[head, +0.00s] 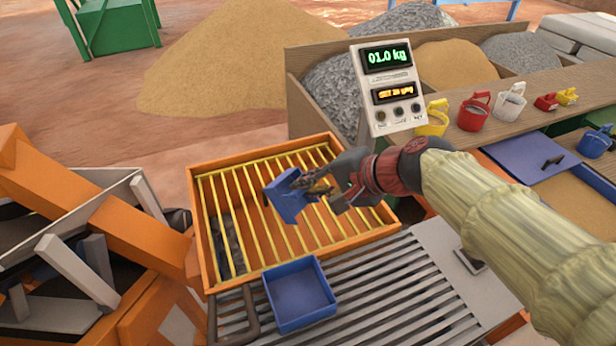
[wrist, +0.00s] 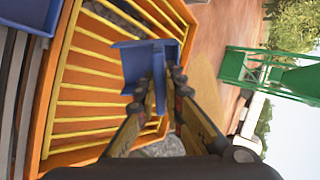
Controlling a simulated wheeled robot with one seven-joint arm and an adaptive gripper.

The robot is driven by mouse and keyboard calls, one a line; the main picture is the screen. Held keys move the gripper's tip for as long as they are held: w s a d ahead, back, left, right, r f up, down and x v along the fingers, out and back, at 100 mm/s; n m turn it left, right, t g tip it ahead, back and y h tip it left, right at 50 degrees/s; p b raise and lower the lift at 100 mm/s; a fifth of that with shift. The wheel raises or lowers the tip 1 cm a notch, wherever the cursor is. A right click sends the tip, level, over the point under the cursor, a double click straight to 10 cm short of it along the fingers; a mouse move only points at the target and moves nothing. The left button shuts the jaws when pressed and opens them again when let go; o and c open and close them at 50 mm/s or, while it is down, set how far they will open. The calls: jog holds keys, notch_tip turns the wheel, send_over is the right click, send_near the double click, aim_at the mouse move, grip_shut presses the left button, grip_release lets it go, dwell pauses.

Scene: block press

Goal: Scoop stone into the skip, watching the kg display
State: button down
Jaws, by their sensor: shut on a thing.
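My gripper (head: 318,187) is shut on a blue scoop (head: 287,198) and holds it tilted above the orange skip (head: 205,262) with yellow bars across its top. The wrist view shows the scoop (wrist: 132,58) between my fingers (wrist: 162,88), over the bars. No stone shows in the part of the scoop I can see. Grey stone (head: 233,245) lies under the bars at the skip's left side. The kg display (head: 387,57) reads 01.0 kg in green; its lower orange line is too blurred to read surely. Grey stone (head: 335,88) fills a wooden bay behind the display.
An empty blue tray (head: 300,292) stands on a slatted metal deck (head: 400,285) in front of the skip. Small coloured buckets (head: 473,112) line a wooden ledge at right. Orange machinery (head: 90,205) stands close at left. Sand (head: 230,60) is heaped behind.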

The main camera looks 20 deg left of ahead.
jog(key=shift+r+g+h+p, duration=0.45)
jog(key=shift+h+p, duration=0.5)
jog(key=shift+p, duration=3.8)
jog(key=shift+r+g+h+p, duration=0.25)
jog(key=shift+r+h+p, duration=0.55)
jog(key=shift+p, duration=3.9)
jog(key=h+p, duration=0.2)
jog(key=p, duration=0.8)
jog(key=r+g+h+p, duration=0.1)
jog(key=h+p, duration=0.1)
jog(key=p, duration=0.7)
jog(key=shift+r+p, duration=0.3)
jog(key=shift+p, duration=0.05)
jog(key=p, duration=0.3)
jog(key=shift+r+g+h+p, duration=0.15)
jog(key=shift+g+h+p, duration=0.1)
jog(key=shift+g+p, duration=0.05)
jog(key=shift+r+h+p, duration=0.2)
jog(key=shift+h+p, duration=0.3)
jog(key=shift+p, duration=0.7)
jog(key=shift+f, duration=0.1)
